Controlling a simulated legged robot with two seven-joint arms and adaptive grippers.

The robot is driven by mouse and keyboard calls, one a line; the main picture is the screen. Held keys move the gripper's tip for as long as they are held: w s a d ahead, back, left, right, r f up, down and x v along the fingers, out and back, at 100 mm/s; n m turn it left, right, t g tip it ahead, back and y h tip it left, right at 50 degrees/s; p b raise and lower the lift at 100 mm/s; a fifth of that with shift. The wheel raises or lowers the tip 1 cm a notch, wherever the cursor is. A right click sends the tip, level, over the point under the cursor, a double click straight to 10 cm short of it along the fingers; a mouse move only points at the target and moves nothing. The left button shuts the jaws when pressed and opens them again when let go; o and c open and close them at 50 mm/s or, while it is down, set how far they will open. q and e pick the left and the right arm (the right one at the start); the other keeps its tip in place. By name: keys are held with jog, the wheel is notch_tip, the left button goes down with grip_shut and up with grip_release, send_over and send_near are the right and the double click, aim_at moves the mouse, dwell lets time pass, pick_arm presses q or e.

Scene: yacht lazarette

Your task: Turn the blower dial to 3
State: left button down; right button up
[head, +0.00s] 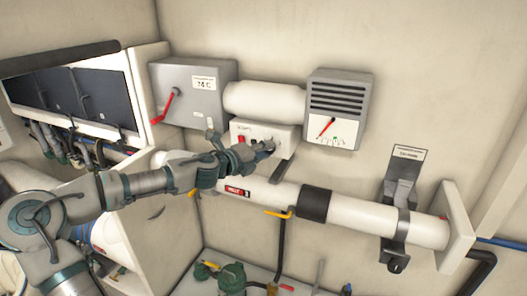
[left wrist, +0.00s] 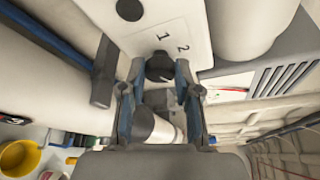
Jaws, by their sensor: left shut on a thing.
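The blower panel (head: 285,134) is a white box on the wall below a white cylinder. In the left wrist view its face (left wrist: 140,28) shows the printed numbers 1 and 2 near a black dial (left wrist: 160,66). No 3 can be made out. My left gripper (head: 266,148) reaches the panel's front from the left and covers most of the dial in the head view. In the left wrist view the fingers of my left gripper (left wrist: 158,88) stand on both sides of the dial, shut on it. The pointer direction is unclear. My right gripper is not in view.
A grey box with a red lever (head: 166,105) is left of the panel. A grey gauge box (head: 340,95) is to the right. A thick white pipe (head: 265,193) with a yellow handle (head: 279,213) runs just below my left gripper.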

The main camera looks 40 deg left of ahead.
pick_arm(q)
jog(key=shift+d+f+m+g, duration=0.15)
jog(key=shift+f+m+g, duration=0.15)
jog(key=shift+f+m, duration=0.15)
dwell(0.3)
jog(key=c, duration=0.9)
grip_release()
jog(key=shift+o, duration=0.4)
jog(key=shift+w+a+r, duration=0.15)
jog(key=shift+a, duration=0.05)
jog(key=v, duration=1.2)
